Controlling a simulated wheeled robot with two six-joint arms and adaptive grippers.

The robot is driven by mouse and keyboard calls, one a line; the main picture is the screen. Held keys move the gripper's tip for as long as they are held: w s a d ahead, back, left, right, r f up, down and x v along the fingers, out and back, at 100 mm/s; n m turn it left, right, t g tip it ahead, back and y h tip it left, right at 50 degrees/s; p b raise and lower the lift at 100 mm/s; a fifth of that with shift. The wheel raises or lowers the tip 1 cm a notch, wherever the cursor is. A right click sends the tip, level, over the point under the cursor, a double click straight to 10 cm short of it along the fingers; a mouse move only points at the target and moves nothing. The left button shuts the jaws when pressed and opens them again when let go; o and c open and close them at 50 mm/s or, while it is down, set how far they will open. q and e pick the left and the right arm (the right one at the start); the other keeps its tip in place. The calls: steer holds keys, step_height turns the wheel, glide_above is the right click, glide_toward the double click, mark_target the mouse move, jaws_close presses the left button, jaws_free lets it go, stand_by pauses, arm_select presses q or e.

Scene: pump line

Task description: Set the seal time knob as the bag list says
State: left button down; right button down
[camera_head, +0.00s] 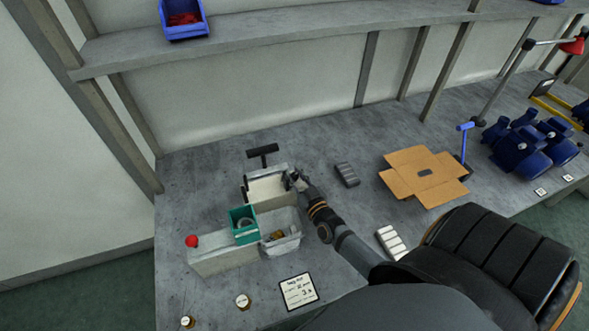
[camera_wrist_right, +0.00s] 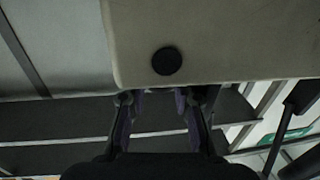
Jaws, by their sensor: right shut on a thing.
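The pale bag sealer (camera_head: 266,188) with a black T-shaped handle (camera_head: 262,151) stands on the grey bench. My right gripper (camera_head: 296,182) is at the sealer's right end, shut at the seal time knob, which is hidden there in the head view. In the right wrist view the right gripper's fingers (camera_wrist_right: 163,97) reach to the edge of a pale panel (camera_wrist_right: 230,40) with a black disc (camera_wrist_right: 167,61) on it; their contact is hard to see. The bag list (camera_head: 299,291) is a white card lying at the front; its small writing is not clearly readable. My left gripper is out of view.
A teal box (camera_head: 235,214) and a grey bin (camera_head: 289,246) with brass-coloured parts stand before the sealer, beside a grey block with a red button (camera_head: 192,241). Flattened cardboard (camera_head: 400,180) and blue pumps (camera_head: 522,157) lie to the right. A shelf (camera_head: 280,45) runs above.

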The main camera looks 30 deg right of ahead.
steer(key=c, duration=1.1)
jaws_free()
steer(key=shift+s, duration=0.1)
steer(key=s, duration=0.8)
steer(key=s+a, duration=0.1)
steer(key=s, duration=0.3)
steer(key=shift+a, duration=0.1)
